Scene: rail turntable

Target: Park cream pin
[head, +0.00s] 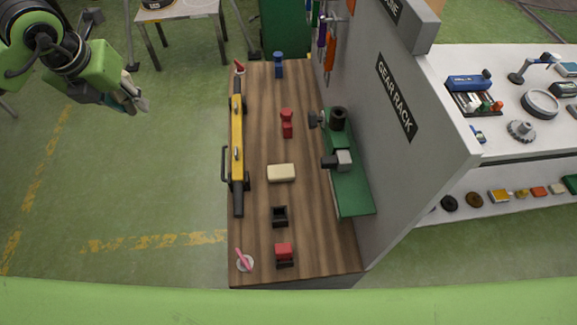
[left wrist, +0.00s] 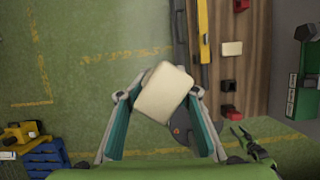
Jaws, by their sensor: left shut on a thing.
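My left gripper (head: 137,98) is held over the green floor, left of the bench. It is shut on a cream pin (left wrist: 163,92), which looks like a rounded block sitting tilted between the teal-lined fingers in the left wrist view. In the head view the held pin is mostly hidden by the fingers. A second cream block (head: 281,173) lies on the wooden bench, and it also shows in the left wrist view (left wrist: 232,48).
The bench (head: 259,215) carries a yellow rail (head: 237,140) along its left edge. Red pieces (head: 287,123), a black holder (head: 280,216), a red piece in a black holder (head: 284,253) and a blue piece (head: 279,66) stand on it. A grey wall (head: 400,165) closes its right side.

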